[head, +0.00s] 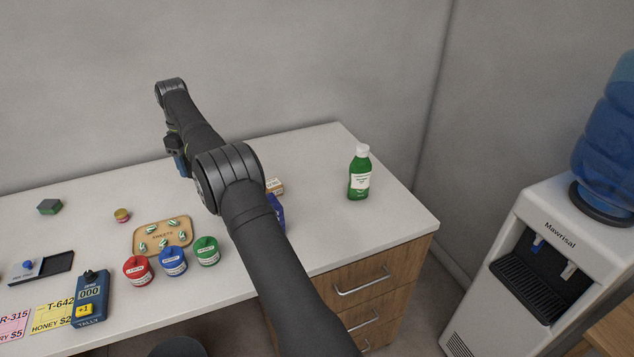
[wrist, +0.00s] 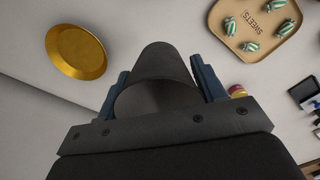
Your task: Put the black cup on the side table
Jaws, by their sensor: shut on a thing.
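The black cup (wrist: 168,66) is a plain dark cylinder in the wrist view. My gripper (wrist: 161,82) is shut on it, with one blue finger on each side. In the head view my gripper (head: 181,166) is over the back of the white counter, mostly hidden by my arm. I cannot make out the cup there. A brown wooden surface (head: 612,328) shows at the lower right edge of the head view. I cannot tell whether it is the side table.
A gold dish (wrist: 76,52) lies left of the cup in the wrist view. The counter (head: 318,152) holds a sweets tray (head: 163,237), red (head: 137,270), blue (head: 173,262) and green (head: 207,251) jars, and a green bottle (head: 359,181). A water dispenser (head: 545,255) stands right.

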